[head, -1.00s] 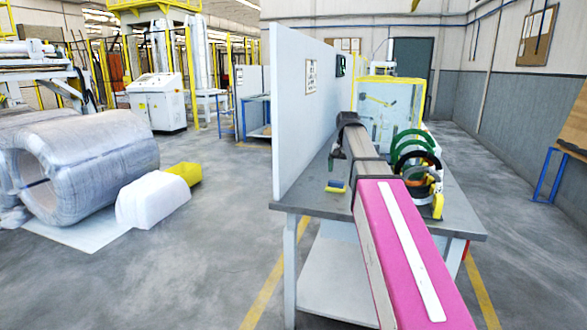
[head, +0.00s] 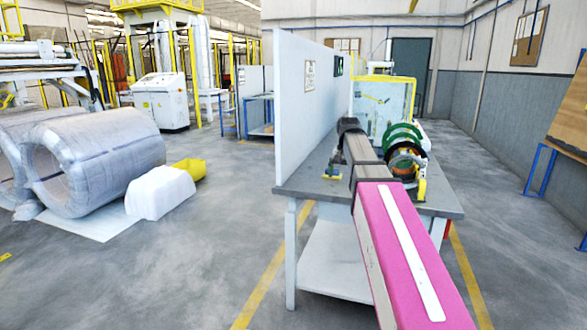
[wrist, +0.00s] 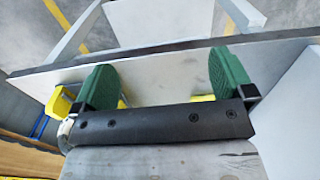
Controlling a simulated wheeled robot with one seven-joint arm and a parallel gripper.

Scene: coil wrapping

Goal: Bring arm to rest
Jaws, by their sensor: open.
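My arm reaches forward over the workbench (head: 440,206) in the head view. My gripper is hidden there behind the arm's far end. In the wrist view my gripper (wrist: 165,76) shows two green finger pads set wide apart, with nothing between them. A bench edge and pale surfaces lie beyond the fingers in that view. Green and dark rings (head: 405,155) stand on the bench to the right of my arm.
An upright white panel (head: 300,110) runs along the bench's left side. A wrapped coil (head: 105,155), a white block (head: 160,192) and a yellow bin (head: 188,170) are at left. A wooden board (head: 562,115) stands at right. Floor between coil and bench is clear.

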